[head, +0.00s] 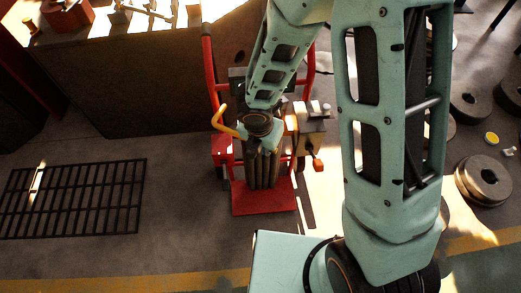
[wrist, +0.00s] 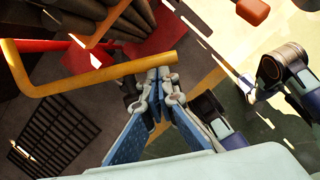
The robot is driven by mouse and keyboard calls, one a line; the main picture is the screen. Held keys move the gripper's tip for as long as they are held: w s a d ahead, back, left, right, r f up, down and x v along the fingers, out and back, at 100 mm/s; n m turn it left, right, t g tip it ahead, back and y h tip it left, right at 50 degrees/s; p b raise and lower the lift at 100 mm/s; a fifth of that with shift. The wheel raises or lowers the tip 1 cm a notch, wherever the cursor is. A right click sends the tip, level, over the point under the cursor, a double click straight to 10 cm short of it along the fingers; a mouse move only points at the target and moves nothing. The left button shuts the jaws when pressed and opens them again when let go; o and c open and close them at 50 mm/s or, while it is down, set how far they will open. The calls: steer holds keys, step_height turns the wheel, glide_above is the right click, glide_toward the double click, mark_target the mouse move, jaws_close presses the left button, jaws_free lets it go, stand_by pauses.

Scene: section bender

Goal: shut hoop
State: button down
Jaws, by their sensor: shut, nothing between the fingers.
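The hoop (wrist: 105,78) is a yellow-orange bent bar. In the wrist view it runs from the upper left, round a corner, and across to the middle, its end close beside my gripper (wrist: 158,84). My gripper is shut with nothing between its fingertips; I cannot tell whether it touches the bar. In the head view the hoop (head: 219,119) sticks out to the left of my wrist, over a red hand truck (head: 264,198); its right part is hidden behind my arm. Dark upright bars (head: 263,170) stand on the truck's red base.
A grey box with an orange-red knob (head: 318,165) sits right of the bars. A floor grate (head: 75,198) lies at the left. A dark bench (head: 140,90) stands behind. Round discs (head: 484,180) lie at the right. The floor between grate and truck is clear.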

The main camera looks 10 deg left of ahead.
steer(key=w+d+n+y+p, duration=0.1)
steer(key=w+d+n+p, duration=0.4)
steer(key=w, duration=0.4)
steer(key=shift+w+d+n+p, duration=0.35)
steer(key=shift+d+n+p, duration=0.05)
steer(key=shift+d+p, duration=0.15)
steer(key=shift+s, duration=0.15)
